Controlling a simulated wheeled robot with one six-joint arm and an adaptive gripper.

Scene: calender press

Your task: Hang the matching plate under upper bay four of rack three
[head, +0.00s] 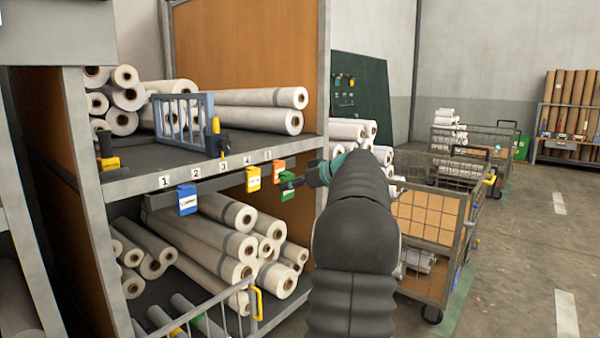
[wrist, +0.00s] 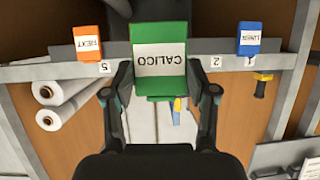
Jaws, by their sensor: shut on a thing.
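A green plate (head: 287,190) is held by my gripper (head: 296,182) in front of the upper shelf's rail, to the right of the yellow plate. In the wrist view my gripper (wrist: 160,98) is shut on this green plate (wrist: 160,30), whose white label reads CALICO upside down. The rack's upper shelf edge (head: 215,168) carries number tags 1 to 5. In the wrist view, the green plate hides the rail around tags 3 and 4.
White rolls (head: 265,97) lie on the upper shelf behind a grey-blue barred gate (head: 182,120). More rolls (head: 215,235) fill the lower bay, with a low barred gate (head: 215,310) in front. A wire cart (head: 430,240) stands close on the right.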

